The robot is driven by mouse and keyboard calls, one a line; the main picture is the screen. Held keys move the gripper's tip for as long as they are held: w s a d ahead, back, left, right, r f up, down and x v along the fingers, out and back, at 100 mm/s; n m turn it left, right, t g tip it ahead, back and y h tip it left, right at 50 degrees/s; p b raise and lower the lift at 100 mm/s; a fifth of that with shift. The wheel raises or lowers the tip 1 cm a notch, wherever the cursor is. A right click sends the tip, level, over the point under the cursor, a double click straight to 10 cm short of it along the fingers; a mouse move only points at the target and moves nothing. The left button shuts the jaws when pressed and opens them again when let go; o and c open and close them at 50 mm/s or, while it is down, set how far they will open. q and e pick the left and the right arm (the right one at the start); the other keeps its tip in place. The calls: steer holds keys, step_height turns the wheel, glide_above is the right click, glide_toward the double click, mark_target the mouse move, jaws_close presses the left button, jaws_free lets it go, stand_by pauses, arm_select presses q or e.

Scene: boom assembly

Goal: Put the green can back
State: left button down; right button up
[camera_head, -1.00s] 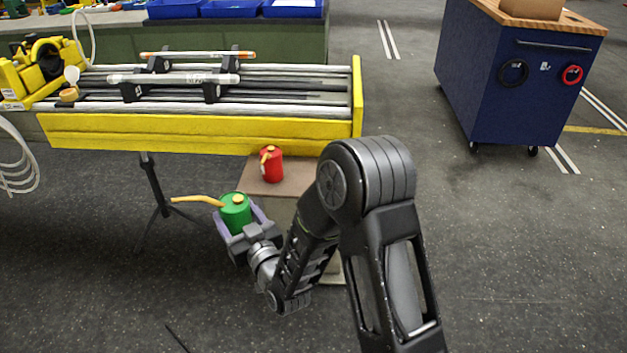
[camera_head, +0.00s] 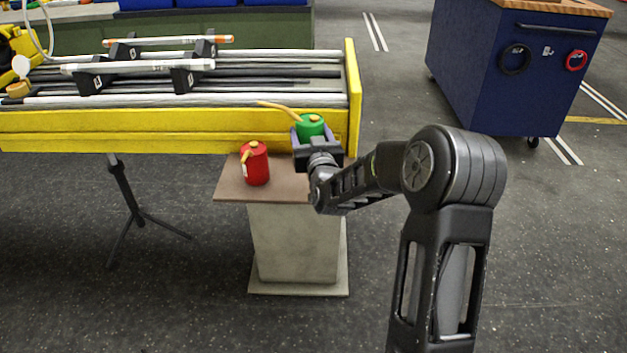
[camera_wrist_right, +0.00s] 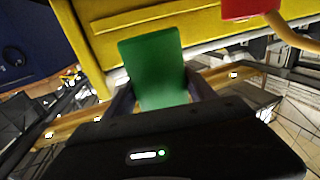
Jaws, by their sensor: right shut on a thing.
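The green can (camera_head: 310,126) has a yellow spout pointing left and a yellow cap. My right gripper (camera_head: 314,140) is shut on it and holds it upright at the right end of the small brown-topped stand (camera_head: 232,188). I cannot tell whether the can touches the stand top, because the gripper hides its base. In the right wrist view the green can (camera_wrist_right: 153,66) sits between the two fingers (camera_wrist_right: 160,88). A red can (camera_head: 256,164) with a yellow spout stands on the stand, left of the green can. My left gripper is not in view.
A long yellow-framed bench (camera_head: 180,132) with grey rods runs just behind the stand. A black tripod leg (camera_head: 130,200) stands left of the stand. A blue wheeled cabinet (camera_head: 480,70) stands at the right. The floor in front is clear.

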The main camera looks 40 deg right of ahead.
steer(key=shift+w+d+r, duration=0.1)
steer(key=shift+w+d, duration=0.1)
steer(key=shift+d, duration=0.8)
steer(key=shift+d+r, duration=0.2)
steer(key=shift+d, duration=0.1)
steer(key=shift+a+f+b, duration=0.1)
steer(key=shift+f+b, duration=0.2)
steer(key=shift+f, duration=2.85)
steer(key=shift+f, duration=0.1)
steer(key=shift+f, duration=1.75)
